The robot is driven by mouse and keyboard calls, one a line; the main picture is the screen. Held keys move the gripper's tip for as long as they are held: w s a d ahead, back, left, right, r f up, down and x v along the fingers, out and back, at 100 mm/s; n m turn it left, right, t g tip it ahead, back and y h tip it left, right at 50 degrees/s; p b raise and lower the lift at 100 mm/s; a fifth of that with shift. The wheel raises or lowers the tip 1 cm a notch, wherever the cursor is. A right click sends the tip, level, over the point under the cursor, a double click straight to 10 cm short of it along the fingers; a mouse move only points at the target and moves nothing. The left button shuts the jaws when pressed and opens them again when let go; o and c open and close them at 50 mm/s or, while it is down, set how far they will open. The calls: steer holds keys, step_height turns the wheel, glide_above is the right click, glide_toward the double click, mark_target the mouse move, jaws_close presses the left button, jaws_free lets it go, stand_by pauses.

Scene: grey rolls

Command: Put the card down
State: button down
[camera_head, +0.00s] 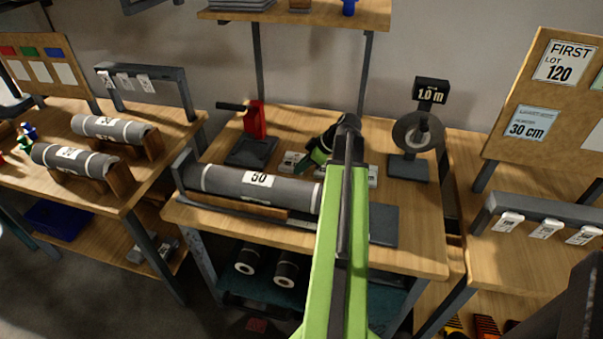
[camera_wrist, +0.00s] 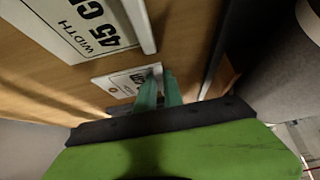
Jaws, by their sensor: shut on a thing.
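My gripper (camera_wrist: 158,90) has its green fingers shut on the edge of a small white card (camera_wrist: 125,80), whose print is too small to read. The card is just above or against the wooden bench top; I cannot tell which. A larger white card (camera_wrist: 75,28) reading "WIDTH 45 CM" lies beside it at the upper left of the wrist view. In the head view my gripper (camera_head: 317,158) is over the middle bench, behind the roll marked 50 (camera_head: 250,183). White cards (camera_head: 292,160) show around it there, partly hidden by my arm.
The bench (camera_head: 415,250) also holds a red-handled tool (camera_head: 254,120) and a round gauge (camera_head: 418,132) marked 1.0 m. A rail with hanging tags (camera_head: 545,230) and a board (camera_head: 548,75) stand at right. Rolls (camera_head: 110,130) rest on the left bench.

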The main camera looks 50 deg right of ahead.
steer(key=shift+r, duration=0.1)
steer(key=c, duration=1.5)
jaws_free()
steer(key=p+v, duration=1)
steer(key=v, duration=0.2)
